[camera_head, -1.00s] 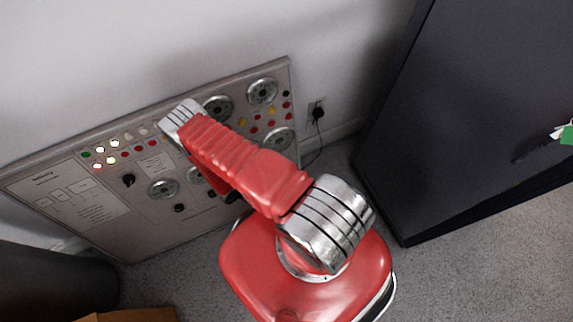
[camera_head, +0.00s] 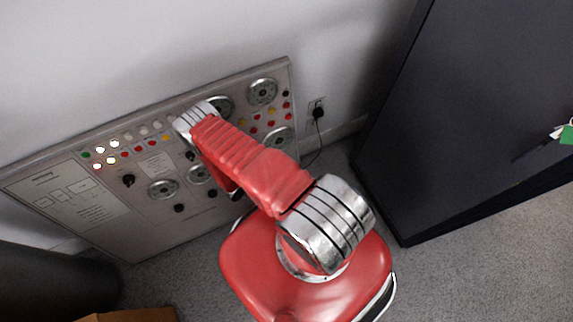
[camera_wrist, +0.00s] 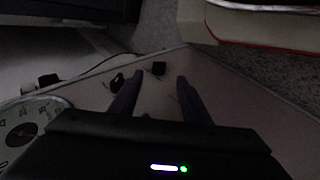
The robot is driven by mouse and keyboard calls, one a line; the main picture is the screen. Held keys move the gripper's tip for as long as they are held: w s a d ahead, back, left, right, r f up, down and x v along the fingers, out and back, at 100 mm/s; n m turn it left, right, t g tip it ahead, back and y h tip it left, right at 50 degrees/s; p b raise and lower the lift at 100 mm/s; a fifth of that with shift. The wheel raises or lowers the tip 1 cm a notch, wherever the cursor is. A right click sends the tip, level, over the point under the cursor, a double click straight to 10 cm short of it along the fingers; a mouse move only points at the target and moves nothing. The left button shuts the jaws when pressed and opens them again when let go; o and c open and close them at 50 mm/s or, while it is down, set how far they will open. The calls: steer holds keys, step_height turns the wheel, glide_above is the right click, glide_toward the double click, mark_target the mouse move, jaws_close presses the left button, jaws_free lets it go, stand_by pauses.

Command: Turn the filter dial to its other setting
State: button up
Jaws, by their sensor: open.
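The grey control panel (camera_head: 150,225) leans against the wall and carries several black knobs. One knob (camera_head: 128,180) is beside the lights at left, two (camera_head: 179,208) (camera_head: 211,194) are low, and one (camera_head: 190,155) is beside my arm. I cannot tell which is the filter dial; labels are unreadable. In the wrist view, my gripper (camera_wrist: 157,88) is open and empty. Another knob (camera_wrist: 117,82) is by the left finger. In the head view my arm hides the gripper.
Round gauges (camera_head: 262,92) and coloured lights (camera_head: 113,146) cover the panel; a gauge (camera_wrist: 30,130) is close at left in the wrist view. A dark cabinet (camera_head: 460,110) stands right. A plugged cable (camera_head: 318,113) hangs by the panel's right edge. A cardboard box (camera_head: 130,315) is at lower left.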

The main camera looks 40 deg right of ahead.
steer(key=x, duration=1)
steer(key=shift+f, duration=0.1)
steer(key=shift+c, duration=0.4)
steer(key=c, duration=0.9)
steer(key=shift+c, duration=0.2)
